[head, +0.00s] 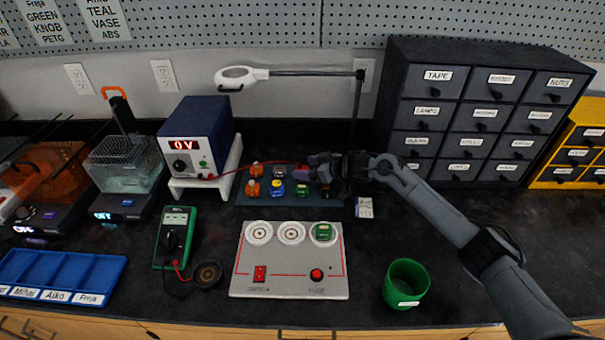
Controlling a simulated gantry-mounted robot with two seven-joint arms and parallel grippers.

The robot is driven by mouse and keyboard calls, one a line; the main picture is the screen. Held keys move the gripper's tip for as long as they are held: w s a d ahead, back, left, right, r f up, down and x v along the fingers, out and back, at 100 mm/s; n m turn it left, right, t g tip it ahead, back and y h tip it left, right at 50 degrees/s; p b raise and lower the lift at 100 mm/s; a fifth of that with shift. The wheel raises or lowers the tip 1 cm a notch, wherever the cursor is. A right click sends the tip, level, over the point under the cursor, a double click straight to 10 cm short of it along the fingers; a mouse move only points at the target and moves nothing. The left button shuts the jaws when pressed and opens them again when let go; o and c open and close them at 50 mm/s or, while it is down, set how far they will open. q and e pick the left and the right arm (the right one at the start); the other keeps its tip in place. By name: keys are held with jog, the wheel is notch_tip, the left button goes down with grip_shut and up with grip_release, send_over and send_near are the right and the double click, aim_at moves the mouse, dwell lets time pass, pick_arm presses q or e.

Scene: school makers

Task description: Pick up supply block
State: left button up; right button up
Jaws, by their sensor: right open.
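Several small coloured blocks stand on a dark tray (262,201) at the back middle of the bench. I cannot tell which is the supply block. My right gripper (314,164) is open over the right end of the tray, close to the red block, and hides part of that end. Another green block (323,232) sits in the right round socket of the grey board (290,272). My left gripper is out of view.
A blue power supply (197,140) stands on a white stand left of the tray. A lamp post (357,120) rises behind my right gripper. A green cup (405,285) stands right of the board. A green multimeter (174,236) lies to the left.

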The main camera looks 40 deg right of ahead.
jog(key=c, duration=1.1)
jog(key=shift+r, duration=0.15)
